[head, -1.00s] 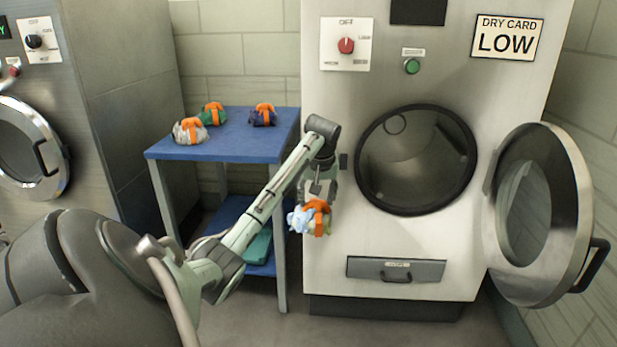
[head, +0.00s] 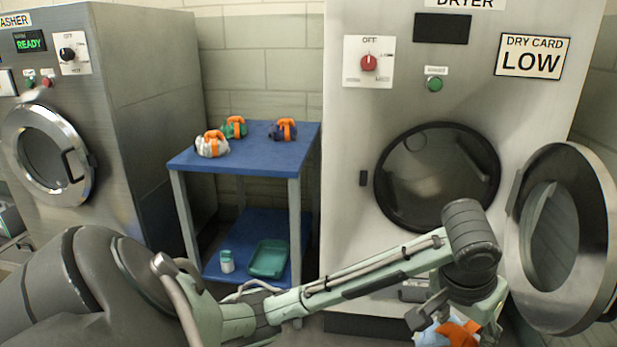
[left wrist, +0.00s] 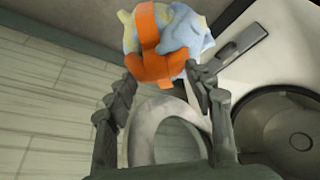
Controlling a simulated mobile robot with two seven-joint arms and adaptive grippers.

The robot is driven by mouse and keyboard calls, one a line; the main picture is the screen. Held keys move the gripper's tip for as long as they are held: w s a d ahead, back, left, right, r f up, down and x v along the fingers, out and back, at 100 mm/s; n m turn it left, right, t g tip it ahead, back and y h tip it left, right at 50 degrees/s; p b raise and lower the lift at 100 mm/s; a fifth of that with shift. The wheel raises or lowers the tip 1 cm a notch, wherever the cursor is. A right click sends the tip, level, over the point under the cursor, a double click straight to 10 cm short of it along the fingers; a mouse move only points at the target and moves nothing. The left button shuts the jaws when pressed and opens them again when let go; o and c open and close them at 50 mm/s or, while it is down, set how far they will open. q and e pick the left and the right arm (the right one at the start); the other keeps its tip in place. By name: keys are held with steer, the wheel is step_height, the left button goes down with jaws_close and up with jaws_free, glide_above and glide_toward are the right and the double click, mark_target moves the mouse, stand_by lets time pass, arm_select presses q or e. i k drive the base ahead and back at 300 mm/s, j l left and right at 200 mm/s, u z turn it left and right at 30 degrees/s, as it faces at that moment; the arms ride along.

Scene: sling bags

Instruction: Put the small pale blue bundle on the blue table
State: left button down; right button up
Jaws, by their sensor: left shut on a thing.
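My left gripper (head: 440,312) is low in front of the dryer, at the bottom of the head view. It is shut on the pale blue bundle (head: 431,334), which has an orange strap and is partly cut off by the frame edge. In the left wrist view the bundle (left wrist: 186,30) shows pale blue and pale yellow cloth, with the orange strap between the fingers (left wrist: 160,85). The blue table (head: 250,152) stands left of the dryer, well away from the gripper. My right gripper is not in view.
Three strapped bundles sit on the tabletop: white (head: 212,146), green (head: 234,128) and dark purple (head: 284,131). The tabletop's front right is clear. A teal tray (head: 269,259) and a small container (head: 227,262) are on the lower shelf. The dryer door (head: 567,240) stands open at right.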

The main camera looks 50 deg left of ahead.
mark_target(269, 156)
steer(key=u, duration=1.3)
steer(key=j+u, duration=0.1)
steer(key=j, duration=0.35)
steer(key=i+j+u, duration=0.1)
steer(key=j, duration=0.35)
